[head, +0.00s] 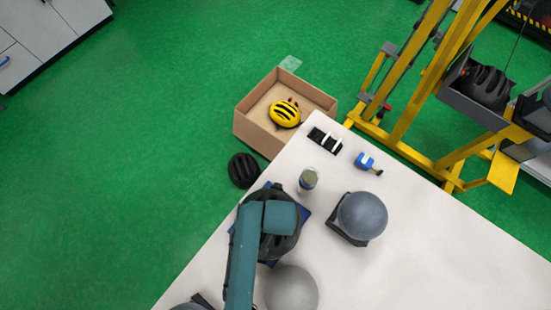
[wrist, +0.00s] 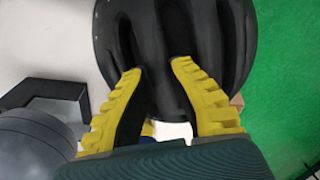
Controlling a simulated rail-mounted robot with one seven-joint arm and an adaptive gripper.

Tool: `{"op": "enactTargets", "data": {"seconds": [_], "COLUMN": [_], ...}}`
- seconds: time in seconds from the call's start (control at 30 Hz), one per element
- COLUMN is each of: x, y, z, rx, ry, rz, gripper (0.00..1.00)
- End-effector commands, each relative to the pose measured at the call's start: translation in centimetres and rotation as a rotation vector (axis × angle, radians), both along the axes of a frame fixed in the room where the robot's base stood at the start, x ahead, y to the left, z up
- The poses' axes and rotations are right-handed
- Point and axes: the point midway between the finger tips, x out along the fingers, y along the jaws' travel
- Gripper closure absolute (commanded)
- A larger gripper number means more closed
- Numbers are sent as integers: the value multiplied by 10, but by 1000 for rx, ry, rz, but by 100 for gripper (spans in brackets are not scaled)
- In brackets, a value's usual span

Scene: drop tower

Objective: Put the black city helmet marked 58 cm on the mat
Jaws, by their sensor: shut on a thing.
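A black ribbed helmet (wrist: 215,30) fills the top of the wrist view. My gripper (wrist: 158,68) has its two yellow fingers shut on a rib of it. In the head view the black helmet (head: 285,242) is partly hidden under my teal arm. The blue mat (head: 305,222) shows around the helmet, on the table near its left edge. The helmet is over the mat; I cannot tell whether it touches it. No size mark on the helmet is readable.
A grey headform on a black base (head: 362,215), a grey ball (head: 291,288) and a small can (head: 309,178) stand close by on the table. Another black helmet (head: 243,170) lies on the floor. A yellow helmet (head: 284,113) is in a cardboard box (head: 255,136).

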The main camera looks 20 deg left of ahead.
Motion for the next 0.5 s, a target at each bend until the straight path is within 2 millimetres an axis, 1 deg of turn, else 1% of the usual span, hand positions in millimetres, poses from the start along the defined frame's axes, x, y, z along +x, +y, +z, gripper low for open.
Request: {"op": "enactTargets", "data": {"seconds": [0.07, 0.2, 0.27, 0.33, 0.5], "x": [3, 2, 2, 3, 3], "y": [1, 0, 0, 0, 0], "z": [-9, -34, -42, -46, -45], "rx": [1, 1, 1, 2, 2], "ry": [-6, -5, -6, -8, -9], "rz": [0, 0, 0, -1, -2], "gripper": [100, 100, 100, 100, 100]}}
